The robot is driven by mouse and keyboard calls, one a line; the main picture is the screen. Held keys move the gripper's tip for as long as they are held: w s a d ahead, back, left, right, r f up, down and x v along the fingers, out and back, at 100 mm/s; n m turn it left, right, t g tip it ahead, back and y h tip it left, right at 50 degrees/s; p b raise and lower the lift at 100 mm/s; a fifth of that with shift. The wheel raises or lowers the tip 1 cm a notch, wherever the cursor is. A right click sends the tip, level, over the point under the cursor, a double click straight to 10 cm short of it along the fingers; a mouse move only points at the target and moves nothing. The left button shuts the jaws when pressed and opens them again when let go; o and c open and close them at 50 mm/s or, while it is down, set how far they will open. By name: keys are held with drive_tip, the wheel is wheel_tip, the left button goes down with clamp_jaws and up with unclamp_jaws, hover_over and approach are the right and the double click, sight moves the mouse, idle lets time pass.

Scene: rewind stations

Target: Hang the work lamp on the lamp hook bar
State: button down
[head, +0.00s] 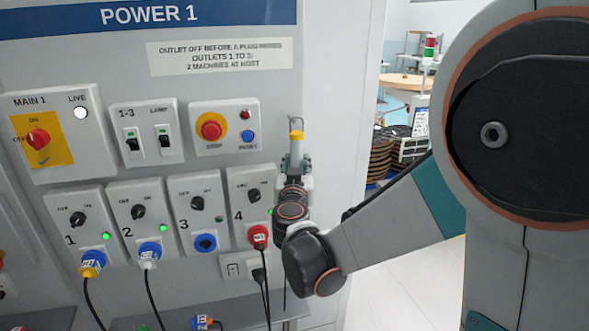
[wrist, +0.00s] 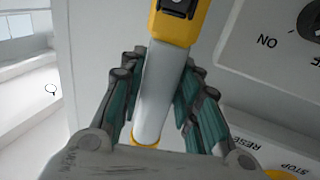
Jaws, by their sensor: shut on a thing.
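The work lamp (head: 297,150) is a pale grey tube with a yellow cap and a thin wire hook on top. It stands about upright in my gripper (head: 294,177), in front of the right edge of the power panel. In the wrist view my gripper (wrist: 165,100) has its dark green fingers shut on either side of the lamp's grey tube (wrist: 162,85). A yellow end with a dark part shows at the top there, and a yellow ring lower down. I cannot make out a lamp hook bar in either view.
The power panel (head: 330,70) fills the left and middle, with protruding switch boxes, a stop box (head: 225,128) and outlet 4 (head: 250,195) near my gripper. Plugged cables hang below. Right of the panel are open floor and a distant machine (head: 405,145) with stacked dark discs.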

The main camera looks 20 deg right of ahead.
drive_tip(key=shift+w+f, duration=0.1)
drive_tip(key=shift+w, duration=1.3)
drive_tip(key=shift+w+f+b, duration=0.45)
drive_tip(key=shift+w+b, duration=0.1)
drive_tip(key=shift+w, duration=0.05)
drive_tip(key=c, duration=1.1)
unclamp_jaws()
